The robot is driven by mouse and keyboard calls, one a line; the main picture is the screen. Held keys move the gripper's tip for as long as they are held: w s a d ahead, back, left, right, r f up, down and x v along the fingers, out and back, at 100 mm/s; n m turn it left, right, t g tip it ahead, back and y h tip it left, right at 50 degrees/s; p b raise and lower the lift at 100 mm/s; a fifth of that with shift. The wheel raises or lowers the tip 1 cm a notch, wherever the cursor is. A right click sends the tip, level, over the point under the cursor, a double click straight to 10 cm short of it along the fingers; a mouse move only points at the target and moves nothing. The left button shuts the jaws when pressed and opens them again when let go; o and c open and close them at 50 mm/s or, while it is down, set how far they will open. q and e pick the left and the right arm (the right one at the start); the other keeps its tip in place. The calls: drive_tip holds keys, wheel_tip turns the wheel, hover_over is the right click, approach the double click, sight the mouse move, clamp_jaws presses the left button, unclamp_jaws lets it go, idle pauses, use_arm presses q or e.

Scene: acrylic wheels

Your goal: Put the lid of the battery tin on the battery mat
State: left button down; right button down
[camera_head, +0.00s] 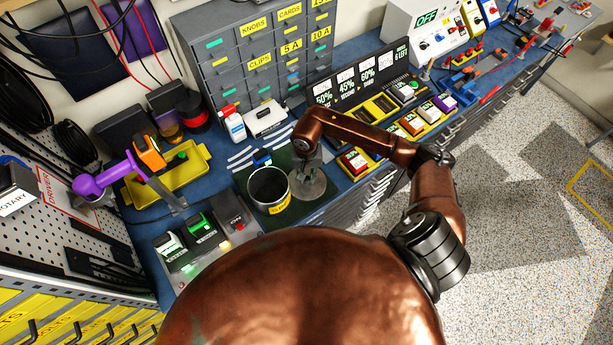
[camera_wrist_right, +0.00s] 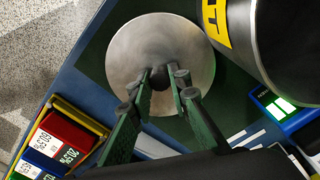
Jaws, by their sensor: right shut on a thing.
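The lid is a round grey metal disc (camera_head: 318,186) with a dark knob. It shows large in the right wrist view (camera_wrist_right: 135,50). My right gripper (camera_wrist_right: 158,80) is shut on the lid's knob; in the head view the gripper (camera_head: 307,165) is partly hidden by its arm. The battery tin (camera_head: 268,188), an open dark can with a yellow label, stands left of the lid on the dark green battery mat (camera_head: 296,212). The lid lies flat over the mat's right part, beside the tin; whether it touches the mat I cannot tell. My left gripper is not in view.
A small blue battery (camera_head: 262,158) lies behind the tin. A rack of coloured batteries (camera_head: 410,124) stands to the right, with a red one (camera_head: 353,162) nearest the lid. A charger row (camera_head: 203,232) stands at front left, a yellow tray (camera_head: 170,175) behind it.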

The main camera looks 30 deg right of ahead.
drive_tip(key=c, duration=1.8)
unclamp_jaws()
drive_tip(key=shift+r, duration=0.1)
wheel_tip(320, 180, up, 12)
drive_tip(key=b, duration=0.2)
